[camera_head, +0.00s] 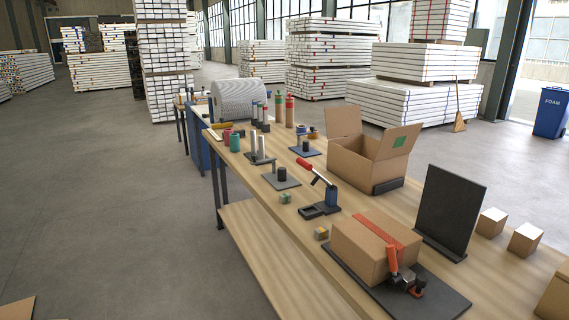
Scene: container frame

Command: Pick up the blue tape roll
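A small blue roll (301,130), which looks like the blue tape roll, sits on the wooden workbench (262,190) toward its far end. An orange-brown roll (314,134) is close beside it on the right. Both are small in this view, so their details are hard to tell. Neither of my grippers is in view.
An open cardboard box (362,160) stands right of the rolls. Red-topped bottles (289,112) stand behind them. Nearer are a red-handled clamp tool (320,185), a taped closed box (368,247) and a black upright panel (447,210). Open floor (110,210) lies left.

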